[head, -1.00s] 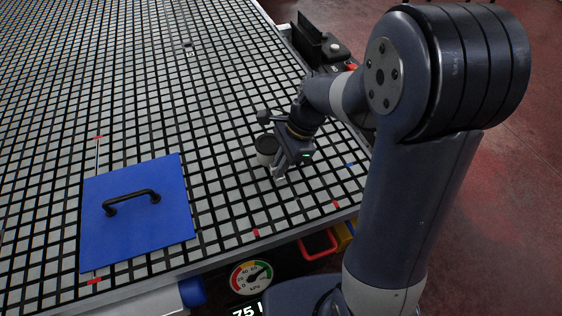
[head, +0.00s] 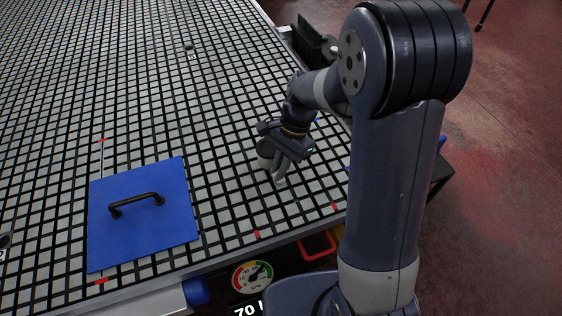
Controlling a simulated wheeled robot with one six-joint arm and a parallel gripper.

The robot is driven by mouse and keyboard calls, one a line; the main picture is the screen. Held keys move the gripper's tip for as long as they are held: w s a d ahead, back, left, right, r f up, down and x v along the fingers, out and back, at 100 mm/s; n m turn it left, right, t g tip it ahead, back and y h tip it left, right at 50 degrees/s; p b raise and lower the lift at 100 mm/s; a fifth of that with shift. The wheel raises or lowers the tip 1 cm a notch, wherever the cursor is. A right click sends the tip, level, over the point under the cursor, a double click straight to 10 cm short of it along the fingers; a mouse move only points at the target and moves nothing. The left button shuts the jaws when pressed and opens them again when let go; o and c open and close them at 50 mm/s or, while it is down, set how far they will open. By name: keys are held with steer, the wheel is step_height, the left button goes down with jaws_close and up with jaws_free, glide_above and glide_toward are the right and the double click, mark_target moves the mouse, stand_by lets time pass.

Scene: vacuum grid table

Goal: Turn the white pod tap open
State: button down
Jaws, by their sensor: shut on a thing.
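A small round pod (head: 264,155), pale-sided, stands on the grid table (head: 225,190) near its right front part. My gripper (head: 279,176) reaches down at the pod's right side, with its fingers low and close to the table. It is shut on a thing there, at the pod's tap. The tap itself is mostly hidden by the fingers and the gripper body, so its angle cannot be read.
A blue panel (head: 172,222) with a black handle (head: 136,203) lies on the table at left. A dial gauge (head: 252,277) and a display reading about 70 are below the front edge. A small grey piece (head: 188,45) stands far back.

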steer(key=n+h+p, duration=0.1)
steer(key=n, duration=0.2)
steer(key=n+g+h+p, duration=0.1)
steer(key=n, duration=0.2)
steer(key=shift+w+a+n, duration=0.1)
steer(key=shift+a+n, duration=0.1)
steer(key=shift+n, duration=0.1)
steer(key=n+h, duration=0.2)
steer(key=n, duration=0.4)
steer(key=shift+a+p, duration=0.15)
steer(key=shift+p, duration=0.2)
steer(key=c, duration=1.5)
jaws_free()
steer(key=v, duration=1)
steer(key=shift+w+a+r, duration=0.25)
steer(key=shift+w+r, duration=0.05)
steer(key=shift+h, duration=0.3)
